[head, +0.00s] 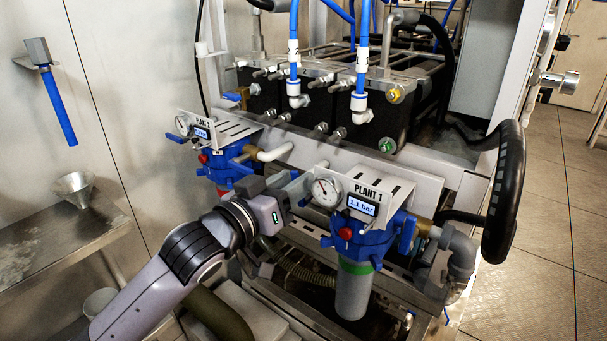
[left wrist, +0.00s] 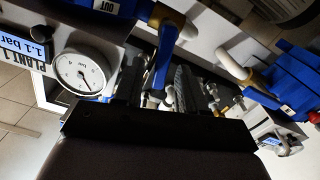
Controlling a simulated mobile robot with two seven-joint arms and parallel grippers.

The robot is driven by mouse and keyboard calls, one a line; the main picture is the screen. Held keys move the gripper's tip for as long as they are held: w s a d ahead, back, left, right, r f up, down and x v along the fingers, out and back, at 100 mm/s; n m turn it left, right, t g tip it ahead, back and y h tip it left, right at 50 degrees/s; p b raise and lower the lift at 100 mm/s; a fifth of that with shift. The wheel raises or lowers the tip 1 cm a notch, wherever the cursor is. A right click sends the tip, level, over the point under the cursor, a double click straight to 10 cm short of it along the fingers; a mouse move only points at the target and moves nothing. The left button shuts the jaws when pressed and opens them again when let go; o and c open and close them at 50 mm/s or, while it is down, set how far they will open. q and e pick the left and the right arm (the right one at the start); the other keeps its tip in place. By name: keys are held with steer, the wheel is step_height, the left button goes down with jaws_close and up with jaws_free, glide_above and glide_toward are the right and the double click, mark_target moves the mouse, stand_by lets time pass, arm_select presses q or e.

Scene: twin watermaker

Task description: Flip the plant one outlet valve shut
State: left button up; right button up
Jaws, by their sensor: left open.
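The plant 1 unit (head: 358,235) has a blue housing, a round gauge (head: 325,192) and a display reading 1.1 bar. My left gripper (head: 302,187) is at its left side, close to the gauge. In the left wrist view, a blue lever (left wrist: 165,55) hangs from a pipe fitting beside the blue housing marked OUT (left wrist: 106,8). My open left gripper (left wrist: 158,82) has a finger to each side of this lever's lower part; contact cannot be told. In the head view this lever is mostly hidden by the gripper and gauge. My right gripper is not in view.
The plant 2 unit (head: 222,160) stands just left of and behind my gripper. Another blue lever (head: 407,235) is on plant 1's right side, by a grey pipe elbow (head: 460,250). A black hose (head: 505,190) loops at right. A metal shelf (head: 65,250) is at left.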

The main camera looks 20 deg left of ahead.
arm_select(q)
steer(key=shift+x, duration=1.65)
jaws_close()
steer(key=shift+s+d+r+m+p, duration=0.1)
steer(key=shift+d+r+m+p, duration=0.2)
steer(key=shift+m+p, duration=0.45)
steer(key=shift+s+d+f+m+p, duration=0.15)
steer(key=shift+d+m+p, duration=0.1)
steer(key=shift+m+p, duration=0.45)
jaws_free()
steer(key=shift+f, duration=0.1)
